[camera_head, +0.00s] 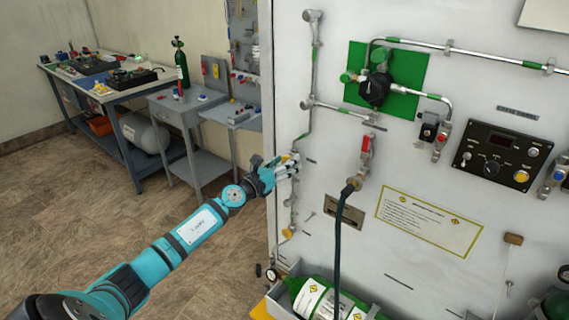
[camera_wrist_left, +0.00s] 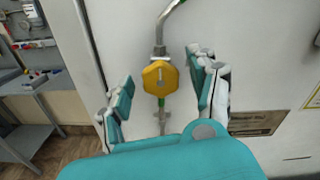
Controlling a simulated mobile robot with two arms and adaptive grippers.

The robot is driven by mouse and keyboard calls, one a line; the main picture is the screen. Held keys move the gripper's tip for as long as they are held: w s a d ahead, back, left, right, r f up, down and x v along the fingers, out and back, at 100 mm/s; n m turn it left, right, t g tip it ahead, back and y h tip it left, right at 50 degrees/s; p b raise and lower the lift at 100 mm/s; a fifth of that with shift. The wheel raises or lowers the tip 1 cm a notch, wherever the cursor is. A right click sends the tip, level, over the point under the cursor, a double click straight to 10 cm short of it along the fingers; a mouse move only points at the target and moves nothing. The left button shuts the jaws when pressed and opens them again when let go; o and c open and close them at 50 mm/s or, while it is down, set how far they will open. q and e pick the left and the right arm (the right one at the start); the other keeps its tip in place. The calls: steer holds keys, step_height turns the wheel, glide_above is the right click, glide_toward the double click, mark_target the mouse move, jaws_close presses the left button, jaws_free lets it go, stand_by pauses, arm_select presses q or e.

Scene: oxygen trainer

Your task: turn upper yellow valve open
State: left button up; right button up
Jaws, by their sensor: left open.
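The upper yellow valve (camera_wrist_left: 160,78) is a hexagonal yellow knob on a thin vertical metal pipe on the white panel. It sits in the middle of the left wrist view, between the fingers of my left gripper. In the head view my left gripper (camera_head: 284,168) is at the panel's left edge, and its fingers hide most of that valve. The gripper is open, with a finger on each side of the knob and visible gaps on both sides. A lower yellow valve (camera_head: 288,232) is further down the same pipe. My right gripper is not in view.
A red-handled valve (camera_head: 366,146) with a dark hose hangs right of my gripper. A green gas cylinder (camera_head: 312,299) lies below. A regulator (camera_head: 376,88) on a green plate is above right. A grey side table (camera_head: 188,112) stands left, with open floor before it.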

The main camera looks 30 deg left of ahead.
arm_select(q)
steer(key=c, duration=1.1)
steer(key=shift+c, duration=0.2)
